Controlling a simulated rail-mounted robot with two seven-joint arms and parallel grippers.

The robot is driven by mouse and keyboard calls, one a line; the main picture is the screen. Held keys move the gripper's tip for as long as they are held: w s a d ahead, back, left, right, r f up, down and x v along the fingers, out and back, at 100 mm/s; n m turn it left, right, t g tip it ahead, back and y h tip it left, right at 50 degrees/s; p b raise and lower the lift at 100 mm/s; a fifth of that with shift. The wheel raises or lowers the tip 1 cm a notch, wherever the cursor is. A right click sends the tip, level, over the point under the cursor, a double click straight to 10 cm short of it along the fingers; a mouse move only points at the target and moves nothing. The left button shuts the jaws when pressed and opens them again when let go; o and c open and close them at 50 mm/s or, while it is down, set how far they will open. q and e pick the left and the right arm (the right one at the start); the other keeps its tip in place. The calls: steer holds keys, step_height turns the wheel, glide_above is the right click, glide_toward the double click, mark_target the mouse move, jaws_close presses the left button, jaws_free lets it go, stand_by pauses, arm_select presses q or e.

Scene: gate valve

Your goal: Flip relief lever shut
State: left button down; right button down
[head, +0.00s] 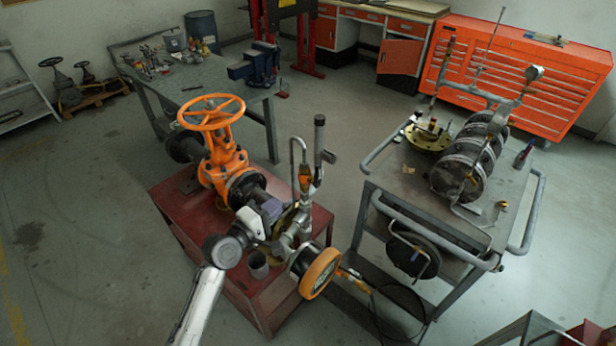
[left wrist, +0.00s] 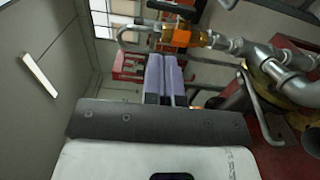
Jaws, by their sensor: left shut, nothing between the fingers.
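The orange relief fitting (head: 305,178) stands on the grey pipework at the right end of the red stand, below a thin hooked pipe. It also shows in the left wrist view (left wrist: 180,38), beyond and to the right of my fingertips. I cannot clearly make out the lever itself or its angle. My left gripper (head: 272,208) is at the left of this pipework, lower than the fitting. In the left wrist view its lavender fingers (left wrist: 165,78) are together with nothing between them, apart from the orange fitting. My right gripper is out of view.
The orange gate valve (head: 222,165) with its handwheel (head: 210,112) stands just behind my left gripper. A grey cart (head: 385,165) stands to the right.

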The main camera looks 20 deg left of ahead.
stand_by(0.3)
arm_select(q)
glide_toward(316, 173)
steer(key=x, duration=0.7)
steer(key=shift+w, duration=0.25)
stand_by(0.4)
